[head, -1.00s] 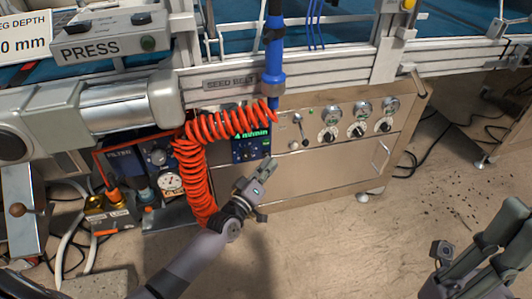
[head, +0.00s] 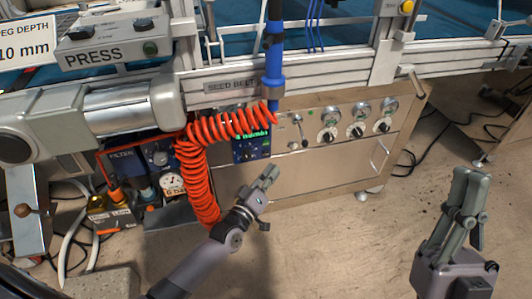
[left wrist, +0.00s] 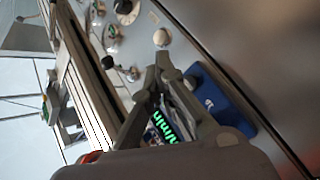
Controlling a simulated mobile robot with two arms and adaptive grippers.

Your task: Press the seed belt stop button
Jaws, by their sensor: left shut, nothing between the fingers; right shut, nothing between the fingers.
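The SEED BELT label (head: 230,87) is on the rail above a steel cabinet. Below it, partly behind the orange coiled hose, is a blue control unit (head: 252,155) with a green m/min display. It also shows in the left wrist view (left wrist: 222,100), partly hidden by my fingers. Its small buttons are too small to tell which is stop. My left gripper (head: 271,172) is shut and empty, in front of the cabinet, just below and right of the unit in the picture. Its tips (left wrist: 166,68) show below a pale round knob (left wrist: 162,38). My right gripper (head: 472,172) is shut and empty at the right.
The orange coiled hose (head: 203,190) hangs left of the unit. Dials (head: 358,131) and a small lever (head: 301,130) are on the cabinet to the right. A PRESS box (head: 113,45) with a green button is upper left. The floor between my arms is clear.

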